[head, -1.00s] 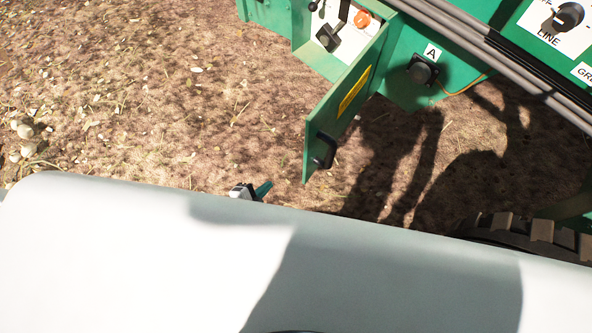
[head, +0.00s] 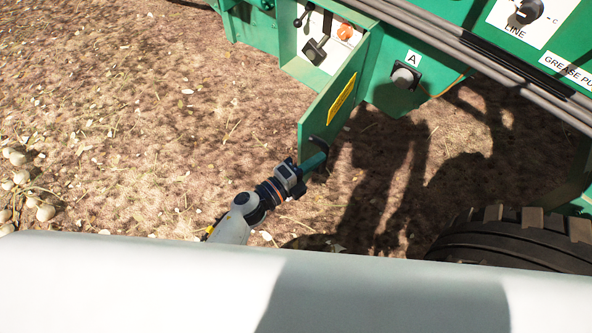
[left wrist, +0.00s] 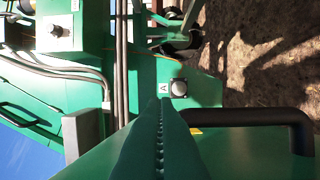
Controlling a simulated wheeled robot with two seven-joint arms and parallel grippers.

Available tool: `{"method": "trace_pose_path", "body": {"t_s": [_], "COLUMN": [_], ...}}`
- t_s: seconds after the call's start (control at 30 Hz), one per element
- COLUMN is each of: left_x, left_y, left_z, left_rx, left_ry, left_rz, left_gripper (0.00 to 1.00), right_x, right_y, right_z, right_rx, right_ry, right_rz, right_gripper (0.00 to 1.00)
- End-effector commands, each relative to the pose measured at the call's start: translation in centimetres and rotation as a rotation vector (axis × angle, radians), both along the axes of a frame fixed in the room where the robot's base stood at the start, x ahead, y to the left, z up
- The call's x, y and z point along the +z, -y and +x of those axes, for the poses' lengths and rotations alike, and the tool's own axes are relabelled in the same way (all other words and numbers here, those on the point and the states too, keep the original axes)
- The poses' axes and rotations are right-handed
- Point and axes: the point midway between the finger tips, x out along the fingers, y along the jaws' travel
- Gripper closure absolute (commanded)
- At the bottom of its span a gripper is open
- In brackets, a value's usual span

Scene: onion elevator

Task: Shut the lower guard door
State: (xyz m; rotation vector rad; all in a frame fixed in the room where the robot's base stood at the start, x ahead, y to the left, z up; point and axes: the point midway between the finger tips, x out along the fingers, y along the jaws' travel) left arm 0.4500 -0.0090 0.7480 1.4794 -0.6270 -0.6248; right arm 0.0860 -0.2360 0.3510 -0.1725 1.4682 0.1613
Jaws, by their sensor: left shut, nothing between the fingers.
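The lower guard door (head: 328,112) is a green panel with a yellow label, standing swung open from the green box on the machine. Its black handle (head: 322,146) is near the free lower end. My left gripper (head: 316,161) is shut and empty, its green fingers at the door's free end close to the handle. In the left wrist view the shut fingers (left wrist: 160,140) point over the door (left wrist: 255,150), with the black handle (left wrist: 265,117) to their right. I cannot tell whether they touch the door. My right gripper is not in view.
Inside the open box are black levers (head: 315,48) and an orange knob (head: 345,32). A large tyre (head: 510,238) stands at lower right. Onions (head: 22,177) lie at the left on open soil.

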Motion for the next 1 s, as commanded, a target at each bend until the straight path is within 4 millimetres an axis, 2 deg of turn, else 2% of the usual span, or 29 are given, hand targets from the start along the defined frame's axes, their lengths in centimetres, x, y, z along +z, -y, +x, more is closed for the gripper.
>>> {"method": "trace_pose_path", "body": {"t_s": [0.1, 0.2, 0.37, 0.77, 0.87, 1.0], "left_x": [0.0, 0.0, 0.0, -0.1, -0.2, -0.4], "left_y": [-2.0, -2.9, -3.7, -3.9, -4.4, -6.0], "left_z": [0.9, 1.3, 1.7, 1.8, 2.1, 3.0], "left_rx": [0.002, 0.002, 0.002, -0.002, -0.018, -0.066], "left_ry": [-0.001, -0.001, -0.001, -0.001, 0.001, 0.004], "left_rz": [0.003, 0.001, 0.001, 0.001, 0.002, 0.005], "left_gripper": [1.00, 1.00, 1.00, 1.00, 1.00, 1.00], "right_x": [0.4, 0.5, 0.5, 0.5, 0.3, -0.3], "right_y": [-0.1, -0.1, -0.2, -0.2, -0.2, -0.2], "right_z": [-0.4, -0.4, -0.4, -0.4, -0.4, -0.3], "right_rx": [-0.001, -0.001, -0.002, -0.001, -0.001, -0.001], "right_ry": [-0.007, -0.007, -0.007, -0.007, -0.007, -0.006], "right_rz": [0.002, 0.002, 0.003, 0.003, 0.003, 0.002], "right_gripper": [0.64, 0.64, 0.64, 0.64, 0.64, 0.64]}}
